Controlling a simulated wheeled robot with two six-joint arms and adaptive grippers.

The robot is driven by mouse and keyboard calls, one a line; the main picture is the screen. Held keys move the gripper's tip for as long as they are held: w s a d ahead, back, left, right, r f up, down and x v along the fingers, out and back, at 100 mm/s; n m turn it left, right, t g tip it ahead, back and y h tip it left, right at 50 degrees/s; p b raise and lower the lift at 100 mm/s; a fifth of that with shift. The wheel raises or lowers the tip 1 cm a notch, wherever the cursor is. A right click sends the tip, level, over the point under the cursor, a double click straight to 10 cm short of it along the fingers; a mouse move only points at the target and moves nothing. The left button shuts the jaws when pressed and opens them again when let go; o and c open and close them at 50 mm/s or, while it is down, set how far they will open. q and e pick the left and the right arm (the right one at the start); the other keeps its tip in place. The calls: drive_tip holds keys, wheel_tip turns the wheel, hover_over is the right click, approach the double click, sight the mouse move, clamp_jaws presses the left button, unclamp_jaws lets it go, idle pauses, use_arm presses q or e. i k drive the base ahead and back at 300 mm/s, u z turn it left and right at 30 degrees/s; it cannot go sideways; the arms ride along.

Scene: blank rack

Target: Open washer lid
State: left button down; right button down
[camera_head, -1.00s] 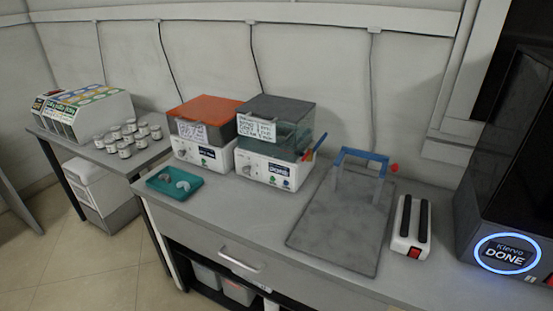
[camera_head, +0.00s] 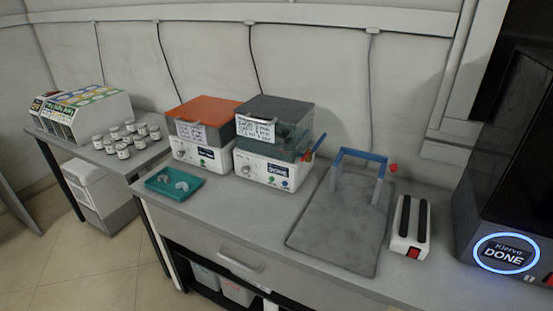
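Two small washer-like machines stand side by side on the grey bench. The left one (camera_head: 203,155) has a white base with a knob and an orange lid (camera_head: 204,109). The right one (camera_head: 264,171) has a white base, a see-through greenish tank and a dark grey lid (camera_head: 274,109). Both lids look shut. A paper label with handwriting hangs on the front of each. I cannot tell from the picture which one is the washer. Neither of my grippers shows in the head view.
A teal tray (camera_head: 168,191) with two pale curved pieces lies at the bench's left end. A grey plate with a blue-handled frame (camera_head: 360,155), a white device with black strips (camera_head: 409,227) and a black machine reading DONE (camera_head: 502,253) stand right.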

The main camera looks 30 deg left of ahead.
sight(275, 108)
drive_tip(key=k, duration=0.5)
drive_tip(key=u, duration=1.45)
drive_tip(key=i, duration=1.15)
drive_tip(key=z, duration=1)
